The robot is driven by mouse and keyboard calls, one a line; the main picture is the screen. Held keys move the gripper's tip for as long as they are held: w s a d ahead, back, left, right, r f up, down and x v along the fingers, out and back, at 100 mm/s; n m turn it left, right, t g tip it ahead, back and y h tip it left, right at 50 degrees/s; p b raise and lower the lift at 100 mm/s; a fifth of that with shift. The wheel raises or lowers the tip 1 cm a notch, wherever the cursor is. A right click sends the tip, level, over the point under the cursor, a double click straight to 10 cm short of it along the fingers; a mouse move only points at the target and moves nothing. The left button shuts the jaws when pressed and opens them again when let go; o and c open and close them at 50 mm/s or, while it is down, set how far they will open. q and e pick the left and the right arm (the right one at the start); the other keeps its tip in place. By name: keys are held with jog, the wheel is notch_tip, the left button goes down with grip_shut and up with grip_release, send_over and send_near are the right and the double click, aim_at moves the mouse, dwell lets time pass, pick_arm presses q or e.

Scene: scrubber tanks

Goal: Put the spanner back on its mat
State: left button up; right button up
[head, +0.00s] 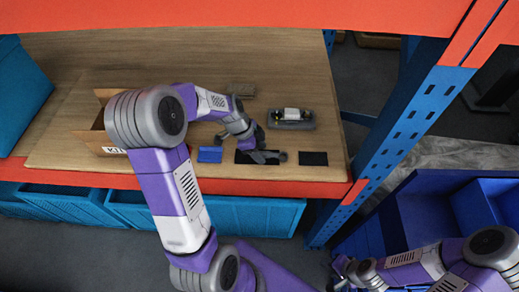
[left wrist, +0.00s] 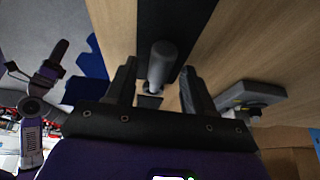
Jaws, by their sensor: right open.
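The spanner (head: 265,156), a grey tool, lies over a black mat (head: 243,157) near the front edge of the wooden shelf top. In the left wrist view the rounded grey end of the spanner (left wrist: 162,58) shows between my left fingers, with the black mat (left wrist: 170,20) beyond it. My left gripper (head: 256,137) reaches down to it. Its jaws (left wrist: 158,80) are open, with a gap on each side of the grey end. Whether the spanner touches the mat is hard to tell. My right gripper (head: 343,270) is open and empty, low beside the blue bins.
A blue mat (head: 210,154) lies left and another black mat (head: 313,158) right. Behind are a grey tray (head: 304,125) holding a dark and white item, and a grey-brown pad (head: 242,89). An open cardboard box (head: 91,136) stands left. A blue upright (head: 401,128) bounds the shelf's right.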

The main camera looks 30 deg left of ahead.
pick_arm(q)
jog(key=shift+r, duration=0.2)
jog(key=p+v, duration=0.1)
jog(key=v, duration=1.1)
jog(key=shift+f, duration=0.1)
